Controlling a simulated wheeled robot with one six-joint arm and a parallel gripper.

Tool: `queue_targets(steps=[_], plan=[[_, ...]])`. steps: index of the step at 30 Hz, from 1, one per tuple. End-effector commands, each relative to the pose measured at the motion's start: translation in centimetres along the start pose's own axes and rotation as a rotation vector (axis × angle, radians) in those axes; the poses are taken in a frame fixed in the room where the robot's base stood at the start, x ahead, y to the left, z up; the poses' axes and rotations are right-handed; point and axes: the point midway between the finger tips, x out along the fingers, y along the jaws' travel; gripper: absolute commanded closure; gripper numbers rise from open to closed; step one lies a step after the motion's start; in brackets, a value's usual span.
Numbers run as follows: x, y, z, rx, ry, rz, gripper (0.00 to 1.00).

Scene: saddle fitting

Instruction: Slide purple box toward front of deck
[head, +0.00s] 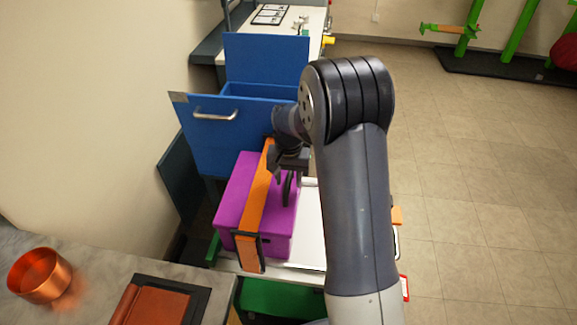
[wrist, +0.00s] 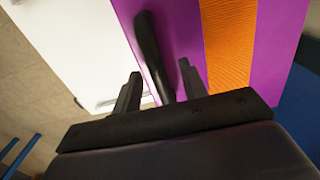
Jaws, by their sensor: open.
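The purple box (head: 228,205), with an orange strap (head: 257,195) around it, sits on the white deck (head: 311,235), toward its left side. My gripper (head: 284,180) is at the box's right side. In the wrist view, the open fingers (wrist: 160,88) stand on either side of a black curved bar (wrist: 150,45), which looks like a handle on the purple box (wrist: 182,25). The fingers are not closed on it. Whether either finger touches it, I cannot tell. My arm hides part of the deck's right side.
A blue drawer unit (head: 205,145) with a metal handle stands just behind the box. A copper pot (head: 38,277) and a brown tray-like item (head: 155,305) lie on the grey counter at lower left. Tiled floor (head: 465,200) is open at right.

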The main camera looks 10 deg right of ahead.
Motion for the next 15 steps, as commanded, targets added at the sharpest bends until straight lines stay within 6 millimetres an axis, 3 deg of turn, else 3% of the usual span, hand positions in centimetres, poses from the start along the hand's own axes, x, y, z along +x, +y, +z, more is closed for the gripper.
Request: queue_targets(steps=[6, 15], plan=[[1.6, 0.0, 0.0, 0.000, 0.001, 0.000, 0.59], [1.8, 0.0, 0.0, 0.000, 0.001, -0.001, 0.59]])
